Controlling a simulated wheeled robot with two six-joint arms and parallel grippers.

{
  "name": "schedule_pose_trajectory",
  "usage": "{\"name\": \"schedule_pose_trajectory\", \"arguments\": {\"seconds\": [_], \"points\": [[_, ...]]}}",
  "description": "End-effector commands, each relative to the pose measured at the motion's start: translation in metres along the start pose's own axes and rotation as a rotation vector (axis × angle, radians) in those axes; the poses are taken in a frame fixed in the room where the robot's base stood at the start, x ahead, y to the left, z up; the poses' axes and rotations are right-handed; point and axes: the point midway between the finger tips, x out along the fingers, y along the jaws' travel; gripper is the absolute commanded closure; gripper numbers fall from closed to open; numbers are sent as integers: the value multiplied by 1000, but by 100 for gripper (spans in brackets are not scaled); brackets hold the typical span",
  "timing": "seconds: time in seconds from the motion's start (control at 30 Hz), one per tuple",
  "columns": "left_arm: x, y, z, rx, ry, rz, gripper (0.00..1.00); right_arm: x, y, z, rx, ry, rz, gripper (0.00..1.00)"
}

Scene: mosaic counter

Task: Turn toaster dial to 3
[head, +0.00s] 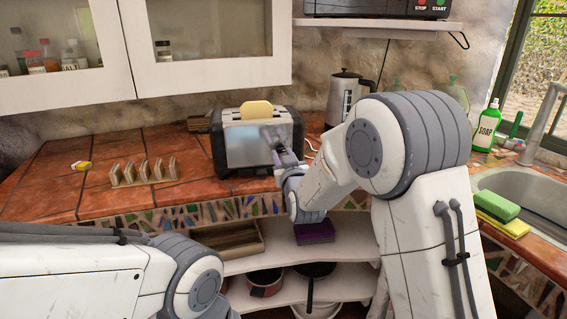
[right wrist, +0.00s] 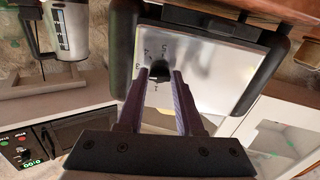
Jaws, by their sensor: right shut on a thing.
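The toaster (head: 242,146), silver with dark ends, stands on the tiled counter with a slice of bread (head: 257,109) showing at its top. Its silver front panel (right wrist: 215,62) fills the middle of the right wrist view. My right gripper (head: 272,136) reaches the right part of that panel. In the right wrist view, its fingers (right wrist: 161,72) are shut on the black dial (right wrist: 158,72), one on each side. Small numbers ring the dial, but which one it points to is unclear. My left arm shows at lower left; its gripper is out of view.
A wooden toast rack (head: 143,172) and a small yellow item (head: 81,165) are left of the toaster. A kettle (head: 346,97) stands behind at right. A sink (head: 530,195), a soap bottle (head: 487,125) and sponges (head: 497,206) are far right. Pans sit on shelves below.

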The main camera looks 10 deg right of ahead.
Motion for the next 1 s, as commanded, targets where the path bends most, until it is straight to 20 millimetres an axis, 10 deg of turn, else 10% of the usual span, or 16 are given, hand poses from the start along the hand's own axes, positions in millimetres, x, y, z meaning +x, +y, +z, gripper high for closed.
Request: {"name": "schedule_pose_trajectory", "arguments": {"seconds": [0.73, 0.77, 0.8, 1.0], "points": [[9, -1, 0, 0, 0, 0, 50, 0, -1, 0, 92, -2, -1, 100], [9, -1, 0, 0, 0, 0, 50, 0, -1, 0, 91, -2, -1, 53], [9, -1, 0, 0, 0, 0, 50, 0, 0, 0, 91, -2, -1, 38], [9, -1, 0, 0, 0, 0, 50, 0, 0, 0, 91, -1, 0, 34]]}}
